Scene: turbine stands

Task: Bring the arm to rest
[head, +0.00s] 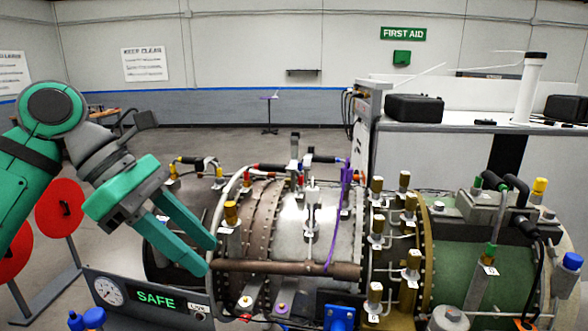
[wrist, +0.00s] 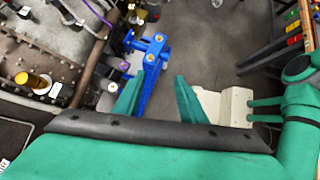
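My arm reaches in from the left of the head view. My gripper (head: 208,257) has two teal fingers that point down and right, in front of the left part of the turbine (head: 275,215). In the wrist view my gripper (wrist: 157,88) shows its fingers apart, with a clear gap and nothing seen held. A blue bracket (wrist: 150,70) shows beyond the gap in the wrist view. I cannot tell how far it is from the fingertips.
The turbine carries several pipes, yellow-capped fittings and a purple clip (head: 346,190). A panel reading SAFE (head: 155,298) with a gauge stands at the front left. Red discs (head: 62,207) stand at the left. A white bench (head: 450,125) stands behind. Floor behind the turbine looks open.

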